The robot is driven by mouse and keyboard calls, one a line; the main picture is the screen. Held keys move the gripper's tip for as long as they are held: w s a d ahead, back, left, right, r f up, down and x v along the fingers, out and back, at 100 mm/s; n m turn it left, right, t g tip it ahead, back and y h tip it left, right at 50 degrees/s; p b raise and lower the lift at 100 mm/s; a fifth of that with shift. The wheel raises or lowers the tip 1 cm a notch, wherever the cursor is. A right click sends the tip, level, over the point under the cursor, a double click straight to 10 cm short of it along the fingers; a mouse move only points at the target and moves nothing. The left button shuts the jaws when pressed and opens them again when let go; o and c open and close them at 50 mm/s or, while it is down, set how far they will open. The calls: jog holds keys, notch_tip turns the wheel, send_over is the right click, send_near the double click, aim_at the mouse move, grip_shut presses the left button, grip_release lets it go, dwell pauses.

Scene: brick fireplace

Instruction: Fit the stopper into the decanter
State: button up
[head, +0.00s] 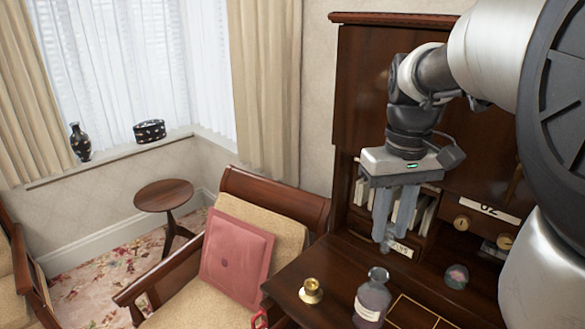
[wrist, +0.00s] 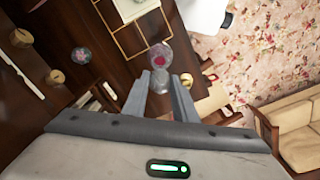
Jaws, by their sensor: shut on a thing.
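The decanter (head: 372,302) is a dark glass bottle with a pale label, upright and open on the desk near its front. In the wrist view a round glass shape with a red centre (wrist: 158,52), likely the decanter from above, lies just beyond the fingertips. My gripper (head: 390,238) points down over the desk, shut on a small clear glass stopper (head: 387,246). The stopper also shows between the fingertips in the wrist view (wrist: 160,82). It hangs above and slightly right of the decanter's mouth, apart from it. The fingers hide part of the stopper.
A brass candle holder (head: 311,291) stands left of the decanter. A glass paperweight (head: 456,276) sits to the right, by gold lines on the desk (head: 418,312). Books and knobbed drawers (head: 462,222) fill the desk's back. An armchair with a pink cushion (head: 237,250) is at left.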

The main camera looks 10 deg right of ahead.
aim_at(385, 251)
jog(key=shift+f+b, duration=1.8)
jog(key=shift+f, duration=0.9)
jog(key=shift+f+b, duration=1)
jog(key=shift+f, duration=0.8)
jog(key=o, duration=1)
jog(key=shift+c, duration=0.2)
notch_tip(385, 251, up, 18)
jog(key=shift+f+p, duration=0.25)
jog(key=shift+p, duration=0.65)
jog(key=shift+a+f, duration=0.1)
